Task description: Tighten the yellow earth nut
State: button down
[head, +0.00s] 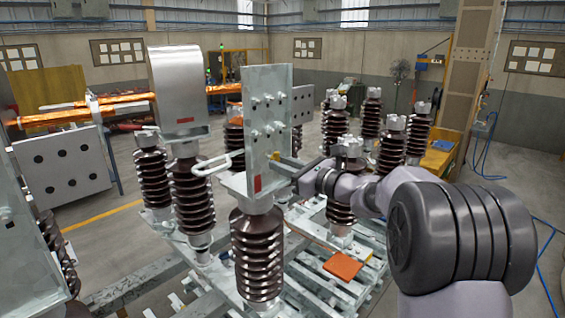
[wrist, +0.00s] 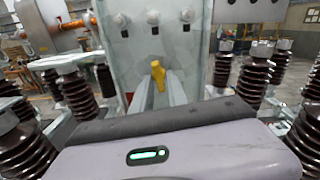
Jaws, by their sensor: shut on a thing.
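The yellow earth nut (wrist: 157,74) shows in the wrist view, low on the front of an upright grey metal plate (wrist: 195,45). My gripper (wrist: 159,88) reaches straight at the plate, its two grey fingers shut on the nut, one on each side. In the head view my gripper (head: 284,160) comes in from the right and meets the plate (head: 257,130) near its lower right edge. Only a small yellow patch of the nut (head: 276,155) shows there. The nut's seat against the plate is hidden by the fingers.
Bolts (wrist: 153,17) stick out of the plate above the nut. Brown ribbed insulators (head: 258,250) stand below and on both sides, close to my arm. A metal box (head: 178,88) stands left. An orange piece (head: 342,266) lies on the slatted frame below.

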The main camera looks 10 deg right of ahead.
jog(key=shift+f, duration=0.1)
jog(key=c, duration=1.3)
grip_release()
jog(key=b+v, duration=0.1)
jog(key=v, duration=1.6)
jog(key=shift+s+d, duration=0.15)
